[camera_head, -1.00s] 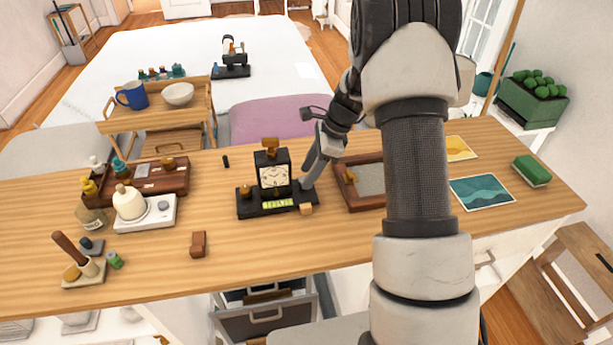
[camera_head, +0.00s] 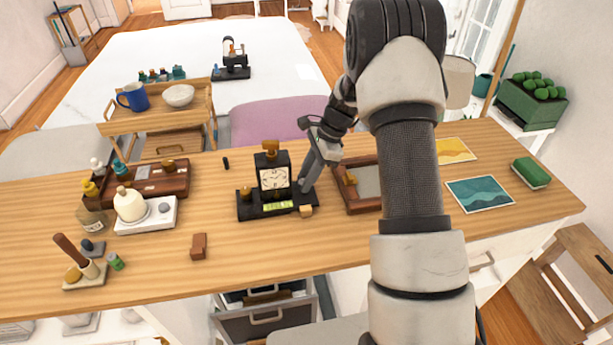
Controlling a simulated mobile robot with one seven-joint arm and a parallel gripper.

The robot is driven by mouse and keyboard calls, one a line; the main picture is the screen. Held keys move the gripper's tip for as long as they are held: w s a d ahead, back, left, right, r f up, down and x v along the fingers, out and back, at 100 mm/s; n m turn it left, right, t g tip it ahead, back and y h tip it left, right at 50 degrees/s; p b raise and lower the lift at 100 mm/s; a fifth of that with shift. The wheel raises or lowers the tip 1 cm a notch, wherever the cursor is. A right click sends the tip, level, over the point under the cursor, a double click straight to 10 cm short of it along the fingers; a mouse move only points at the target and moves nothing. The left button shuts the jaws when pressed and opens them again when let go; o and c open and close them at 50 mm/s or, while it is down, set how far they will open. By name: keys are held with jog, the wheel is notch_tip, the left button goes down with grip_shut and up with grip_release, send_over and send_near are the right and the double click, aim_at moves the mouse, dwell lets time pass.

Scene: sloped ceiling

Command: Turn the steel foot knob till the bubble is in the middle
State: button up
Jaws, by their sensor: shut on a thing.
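A black clock (camera_head: 273,179) with a cream dial stands on a long black base (camera_head: 252,211) on the wooden table. A yellow-green level vial (camera_head: 278,207) is set in the front of the base; its bubble is too small to place. My gripper (camera_head: 305,186) reaches down from the upper right to the right end of the base. It is shut on the steel foot knob, which its fingers hide. A brass-coloured knob (camera_head: 246,193) stands at the base's left end, and another (camera_head: 270,147) is on top of the clock.
A small wooden block (camera_head: 306,211) touches or nearly touches the base's right front. A brown framed tray (camera_head: 357,207) lies right of the gripper, partly behind my arm. A reddish-brown block (camera_head: 199,246) lies front left, with clear table around it.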

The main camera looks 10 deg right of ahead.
jog(key=shift+n, duration=0.5)
jog(key=o, duration=1)
jog(key=shift+o, duration=0.2)
jog(key=v, duration=1.7)
jog(key=shift+w+r+p, duration=0.3)
jog(key=shift+w, duration=0.05)
